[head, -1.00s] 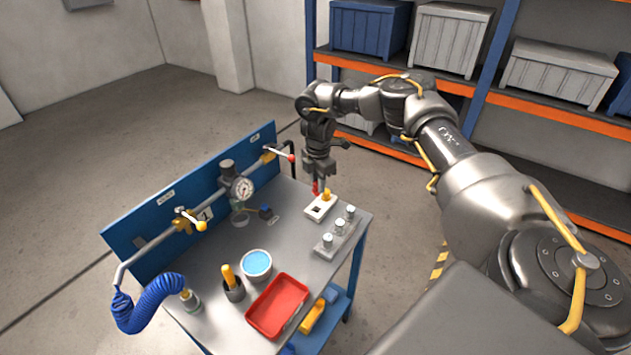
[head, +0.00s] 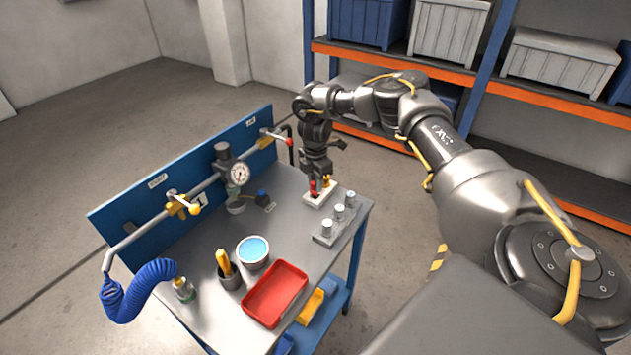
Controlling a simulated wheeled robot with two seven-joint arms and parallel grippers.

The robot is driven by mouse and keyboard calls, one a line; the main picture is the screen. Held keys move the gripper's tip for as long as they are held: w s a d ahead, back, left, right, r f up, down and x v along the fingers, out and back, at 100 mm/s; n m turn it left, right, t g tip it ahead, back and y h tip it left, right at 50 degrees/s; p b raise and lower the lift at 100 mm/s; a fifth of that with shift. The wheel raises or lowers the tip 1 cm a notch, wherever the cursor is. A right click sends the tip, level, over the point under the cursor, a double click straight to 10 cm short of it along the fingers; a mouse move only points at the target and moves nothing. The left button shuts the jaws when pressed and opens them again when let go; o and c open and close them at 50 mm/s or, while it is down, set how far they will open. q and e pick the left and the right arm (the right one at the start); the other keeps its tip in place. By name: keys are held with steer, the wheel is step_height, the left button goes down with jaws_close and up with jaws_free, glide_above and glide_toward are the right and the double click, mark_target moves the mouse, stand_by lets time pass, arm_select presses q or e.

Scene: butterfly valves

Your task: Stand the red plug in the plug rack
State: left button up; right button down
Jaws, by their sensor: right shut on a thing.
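The red plug (head: 313,187) is held between the fingers of my right gripper (head: 315,182). The plug is upright, at the left part of the white plug rack (head: 318,200) on the bench. Its lower end is at the rack, but I cannot tell whether it sits in the hole or just above it. A yellow plug (head: 327,183) stands in the rack to the right of the red one, partly hidden by the gripper. My left gripper is not in view.
A pipe with yellow (head: 182,205) and red handles and a gauge (head: 239,174) runs along the blue back panel. A red tray (head: 275,294), blue-filled bowl (head: 252,251) and cup (head: 229,276) stand nearer.

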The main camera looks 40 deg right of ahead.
steer(key=shift+r+p, duration=0.15)
steer(key=shift+p, duration=0.2)
steer(key=shift+p, duration=0.45)
stand_by(1.2)
steer(key=shift+f, duration=1.1)
stand_by(1.5)
steer(key=c, duration=0.7)
jaws_free()
steer(key=shift+o, duration=0.2)
steer(key=shift+r, duration=0.15)
steer(key=shift+r+p, duration=3.25)
steer(key=shift+r, duration=0.35)
